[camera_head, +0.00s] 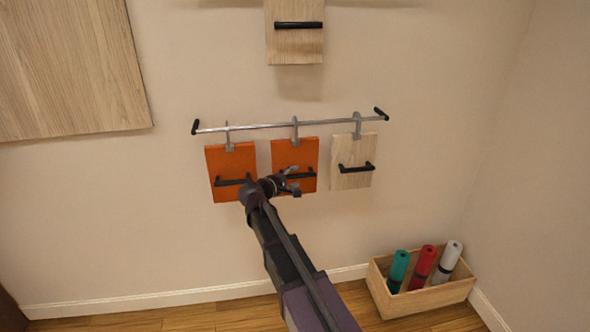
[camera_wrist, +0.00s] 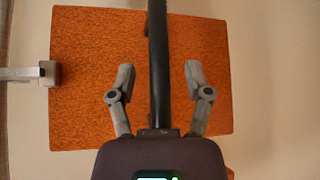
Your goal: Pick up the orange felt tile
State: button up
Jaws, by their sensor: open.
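Two orange felt tiles hang side by side on the wall rail: the left one (camera_head: 229,164) and the middle one (camera_head: 287,155). Each has a black bar handle across its lower part. My gripper (camera_head: 294,181) is in front of the middle tile, by its handle (camera_head: 308,174), and hides part of both. In the wrist view, an orange tile (camera_wrist: 90,100) fills much of the picture, turned sideways. Its black handle (camera_wrist: 157,50) runs between the two spread fingers of my gripper (camera_wrist: 160,72). I cannot tell how far the fingertips are from the handle.
The silver rail (camera_head: 258,126) carries hooks; a pale wooden tile (camera_head: 352,150) hangs at right. A hook (camera_wrist: 25,74) shows in the wrist view. A handled wooden panel (camera_head: 294,48) is above. A wooden box (camera_head: 425,298) with several rolls stands on the floor at right.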

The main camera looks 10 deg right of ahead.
jog(key=shift+c, duration=0.3)
grip_shut()
dwell(0.3)
